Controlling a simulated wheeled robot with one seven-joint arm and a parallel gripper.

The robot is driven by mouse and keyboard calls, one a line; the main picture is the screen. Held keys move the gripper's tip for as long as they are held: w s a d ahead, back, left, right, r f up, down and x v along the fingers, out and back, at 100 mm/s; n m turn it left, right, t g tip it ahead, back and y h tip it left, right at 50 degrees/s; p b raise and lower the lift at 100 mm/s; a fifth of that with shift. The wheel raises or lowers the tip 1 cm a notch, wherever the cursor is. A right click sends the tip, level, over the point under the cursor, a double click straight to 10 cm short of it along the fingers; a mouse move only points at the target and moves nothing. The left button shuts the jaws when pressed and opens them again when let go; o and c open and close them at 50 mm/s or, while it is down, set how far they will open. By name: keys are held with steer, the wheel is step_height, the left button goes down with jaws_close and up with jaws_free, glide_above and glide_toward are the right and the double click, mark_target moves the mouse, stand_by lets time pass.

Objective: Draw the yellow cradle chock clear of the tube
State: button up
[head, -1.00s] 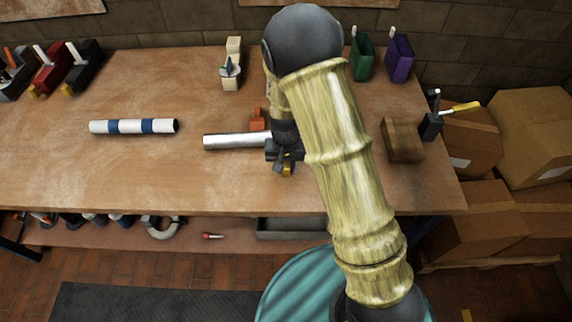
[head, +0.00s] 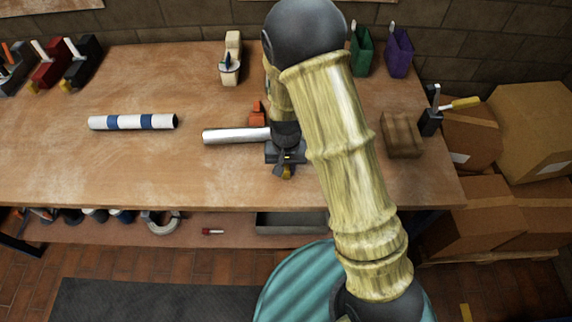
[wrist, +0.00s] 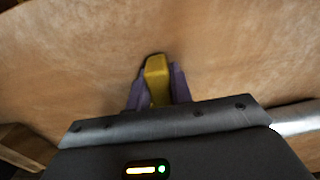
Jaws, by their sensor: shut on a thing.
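The yellow cradle chock (wrist: 157,72) is held between the two purple fingers of my gripper (wrist: 157,88) in the wrist view. In the head view, only a small yellow bit of the chock (head: 287,171) shows below my gripper (head: 286,160), on the front side of the white tube (head: 235,135). The tube lies on the bench, its right part hidden behind my gripper. It also shows at the right edge of the wrist view (wrist: 295,127), apart from the visible part of the chock. Any contact under the gripper is hidden.
An orange block (head: 257,112) stands behind the tube. A blue-and-white striped tube (head: 132,122) lies to the left, and a brown wooden block (head: 401,135) to the right. The wooden bench (head: 150,180) is clear in front, towards its near edge.

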steer(key=shift+s, duration=0.1)
steer(key=o, duration=0.9)
steer(key=shift+s, duration=0.1)
step_height(320, 180, up, 8)
steer(key=p, duration=0.7)
steer(key=shift+r, duration=0.1)
steer(key=shift+d+r, duration=0.15)
steer(key=shift+r, duration=0.1)
steer(key=s+d+r+t, duration=0.1)
steer(key=s+d+r, duration=0.4)
steer(key=d+r, duration=0.1)
steer(key=s+d+r+t, duration=0.1)
steer(key=s+d+r, duration=0.3)
steer(key=d+r, duration=0.3)
step_height(320, 180, up, 2)
steer(key=shift+s+r+t, duration=0.25)
steer(key=shift+s+t, duration=0.05)
steer(key=shift+s, duration=0.05)
